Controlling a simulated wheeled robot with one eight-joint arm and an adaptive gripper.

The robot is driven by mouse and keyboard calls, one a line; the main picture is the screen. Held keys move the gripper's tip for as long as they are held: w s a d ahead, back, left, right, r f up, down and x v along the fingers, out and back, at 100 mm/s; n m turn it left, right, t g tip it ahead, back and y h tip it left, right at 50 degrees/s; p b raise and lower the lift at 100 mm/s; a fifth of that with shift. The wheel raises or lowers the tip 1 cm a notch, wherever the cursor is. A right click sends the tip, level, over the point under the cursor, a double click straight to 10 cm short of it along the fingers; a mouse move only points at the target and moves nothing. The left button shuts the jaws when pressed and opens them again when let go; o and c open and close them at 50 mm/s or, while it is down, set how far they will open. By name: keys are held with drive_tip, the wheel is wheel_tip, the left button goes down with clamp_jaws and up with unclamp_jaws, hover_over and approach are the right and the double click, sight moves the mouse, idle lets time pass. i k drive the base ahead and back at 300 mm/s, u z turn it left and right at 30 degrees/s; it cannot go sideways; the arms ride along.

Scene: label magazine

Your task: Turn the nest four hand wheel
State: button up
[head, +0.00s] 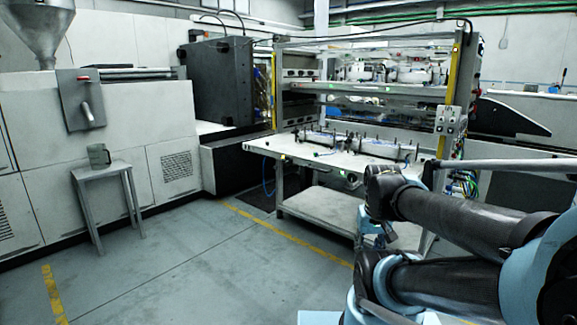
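A white workbench (300,151) stands right of centre, in front of a large machine frame. Long fixtures with dark upright posts, possibly the nests, lie along its top, one left (327,138) and one right (388,149). I cannot make out a hand wheel or which nest is number four; these parts are too small. My arm is folded at the lower right, in front of the bench's right side and apart from the fixtures in the picture. I cannot make out my gripper's fingers; the end of the arm is hidden behind my own links.
A black cabinet (222,80) is behind. The bench has a lower shelf (318,208). The grey floor (190,265) with yellow lines is clear at front left.

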sight(288, 160)
drive_tip(key=i, duration=1)
